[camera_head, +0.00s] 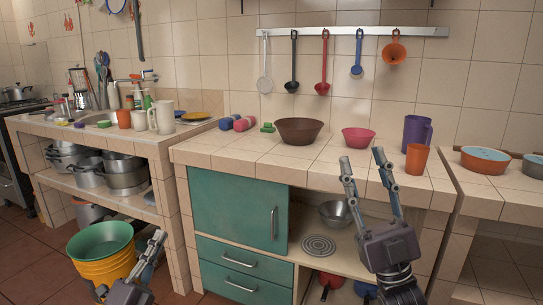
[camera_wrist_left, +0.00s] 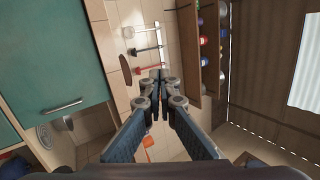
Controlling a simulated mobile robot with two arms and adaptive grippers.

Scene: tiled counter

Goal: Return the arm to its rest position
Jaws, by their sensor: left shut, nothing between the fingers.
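My left gripper (camera_head: 153,242) is low at the front left, in front of the yellow and green buckets, well below the counter top. In the left wrist view its fingers (camera_wrist_left: 160,76) come together at the tips with nothing between them. My right gripper (camera_head: 362,160) is raised in front of the middle counter, pointing up, its two fingers spread apart and nothing seen between them. Both grippers appear clear of the objects around them.
The tiled counter (camera_head: 252,155) carries a brown bowl (camera_head: 299,131), a pink bowl (camera_head: 358,138), a purple pitcher (camera_head: 416,133) and an orange cup (camera_head: 416,160). A green cabinet (camera_head: 232,208) is below. Stacked buckets (camera_head: 100,268) stand beside my left gripper. Utensils hang from a wall rail (camera_head: 345,32).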

